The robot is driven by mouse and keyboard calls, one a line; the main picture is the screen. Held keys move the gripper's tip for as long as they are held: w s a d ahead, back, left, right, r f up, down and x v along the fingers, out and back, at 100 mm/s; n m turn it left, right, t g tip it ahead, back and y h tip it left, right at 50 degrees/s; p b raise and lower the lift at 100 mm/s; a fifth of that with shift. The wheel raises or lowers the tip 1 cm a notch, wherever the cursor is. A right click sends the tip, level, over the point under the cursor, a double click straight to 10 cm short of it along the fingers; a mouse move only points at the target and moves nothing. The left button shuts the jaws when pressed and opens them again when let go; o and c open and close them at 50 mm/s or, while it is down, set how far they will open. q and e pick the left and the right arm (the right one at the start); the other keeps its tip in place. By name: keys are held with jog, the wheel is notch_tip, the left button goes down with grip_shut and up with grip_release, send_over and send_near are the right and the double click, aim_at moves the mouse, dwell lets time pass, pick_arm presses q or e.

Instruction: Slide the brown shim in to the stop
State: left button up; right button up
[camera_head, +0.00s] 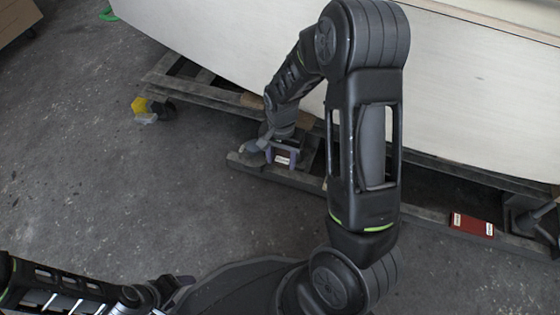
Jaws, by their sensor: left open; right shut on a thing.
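My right gripper (262,143) reaches down to the wooden cradle under the pale hull. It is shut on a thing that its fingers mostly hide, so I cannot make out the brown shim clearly. Right beside its fingers is a dark purplish block (294,152) with a white label, by the cradle's low beam. I cannot tell whether the gripper touches this block. My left gripper (176,290) is low at the bottom left, far from the cradle, partly visible, open and empty.
The pale plywood hull (225,45) rests above the cradle beams (420,214). A dark red labelled piece (472,225) lies on the beam at the right. A yellow and grey object (146,110) is on the floor by the cradle's left end. The floor at left is clear.

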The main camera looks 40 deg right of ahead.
jog(key=shift+w+d+b, duration=0.15)
jog(key=shift+w+d, duration=0.65)
jog(key=shift+d, duration=0.35)
jog(key=shift+w+d+b, duration=0.1)
jog(key=shift+w+d, duration=0.7)
jog(key=shift+d, duration=0.35)
jog(key=shift+w+d+b, duration=0.15)
jog(key=shift+w+d, duration=0.65)
jog(key=shift+d, duration=0.35)
jog(key=o, duration=1.5)
jog(key=shift+c, duration=0.2)
jog(key=shift+r, duration=0.1)
jog(key=shift+s+a+r+p, duration=0.2)
jog(key=shift+a+r+p, duration=0.05)
jog(key=shift+r+p, duration=0.6)
jog(key=shift+s+a+r+p, duration=0.15)
jog(key=shift+a+r+p, duration=0.15)
jog(key=shift+r+p, duration=0.5)
jog(key=shift+s+a+r+p, duration=0.2)
jog(key=shift+a+r+p, duration=0.05)
jog(key=shift+r+p, duration=0.6)
